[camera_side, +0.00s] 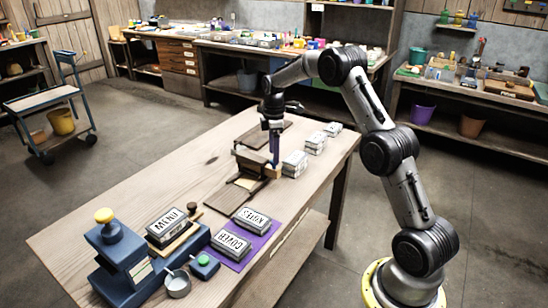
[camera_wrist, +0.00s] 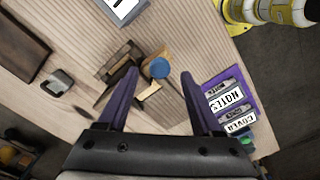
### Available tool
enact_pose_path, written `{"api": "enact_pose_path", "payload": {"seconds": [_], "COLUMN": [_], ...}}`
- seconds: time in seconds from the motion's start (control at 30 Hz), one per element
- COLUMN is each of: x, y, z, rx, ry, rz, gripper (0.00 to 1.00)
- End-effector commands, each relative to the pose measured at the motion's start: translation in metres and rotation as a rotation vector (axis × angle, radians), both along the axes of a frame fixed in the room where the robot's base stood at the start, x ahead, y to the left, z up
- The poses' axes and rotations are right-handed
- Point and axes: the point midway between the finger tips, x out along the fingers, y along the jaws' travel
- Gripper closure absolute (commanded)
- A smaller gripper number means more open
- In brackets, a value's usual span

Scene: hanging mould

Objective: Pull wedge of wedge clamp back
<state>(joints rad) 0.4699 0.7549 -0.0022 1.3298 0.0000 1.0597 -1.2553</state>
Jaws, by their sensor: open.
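The wooden clamp assembly (camera_side: 250,160) stands on the table below my gripper (camera_side: 274,160). In the wrist view it shows brown wooden blocks (camera_wrist: 120,62), a round blue knob (camera_wrist: 159,68) and a small pale piece (camera_wrist: 149,91). The pale piece may be the wedge, but I cannot tell for sure. My gripper (camera_wrist: 158,80) has its two purple fingers spread, with the knob and pale piece showing between them in the wrist view. Nothing is held. I cannot tell whether a finger touches the clamp; the side view partly hides it behind the fingers.
Labelled blocks, NOTES (camera_side: 251,219) and COVER (camera_side: 232,243), lie on a purple mat (camera_side: 262,240). A blue press (camera_side: 115,250) stands at the table's near left. Several pale blocks (camera_side: 295,163) line the right edge.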

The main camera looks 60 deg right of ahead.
Motion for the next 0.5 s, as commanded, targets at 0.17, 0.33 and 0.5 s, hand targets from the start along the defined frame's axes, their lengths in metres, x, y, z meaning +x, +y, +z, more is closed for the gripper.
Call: {"api": "enact_pose_path", "payload": {"seconds": [0.17,0.33,0.5], "x": [0.0,0.0,0.0], "y": [0.0,0.0,0.0], "z": [-0.019,-0.026,-0.026], "rx": [0.001,-0.001,-0.001], "ry": [0.001,-0.001,-0.001], "rz": [0.0,0.0,0.0], "gripper": [0.33,0.33,0.33]}}
